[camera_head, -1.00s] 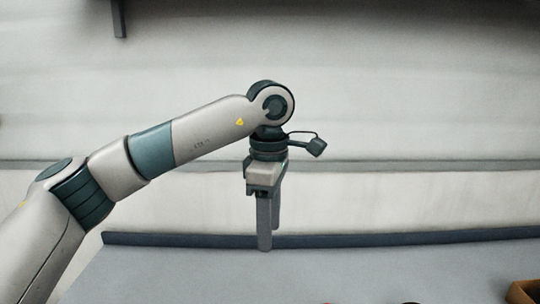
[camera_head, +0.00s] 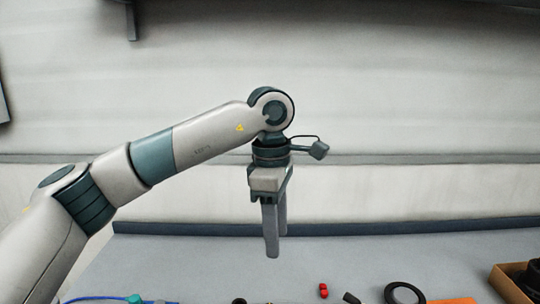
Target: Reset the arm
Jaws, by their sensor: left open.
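My left arm comes in from the left in the head view. Its gripper (camera_head: 275,250) hangs straight down, with its fingers above the far part of the grey worktop (camera_head: 210,265). The jaws are open and hold nothing; one finger partly overlaps the other from this angle. My right gripper is not in view.
Along the near edge lie a blue cable (camera_head: 95,299), a small red item (camera_head: 323,290), a dark cylinder (camera_head: 351,298), a black ring (camera_head: 404,293) and an orange piece (camera_head: 452,301). A cardboard box (camera_head: 507,284) stands at right. A raised lip (camera_head: 400,226) and wall bound the back.

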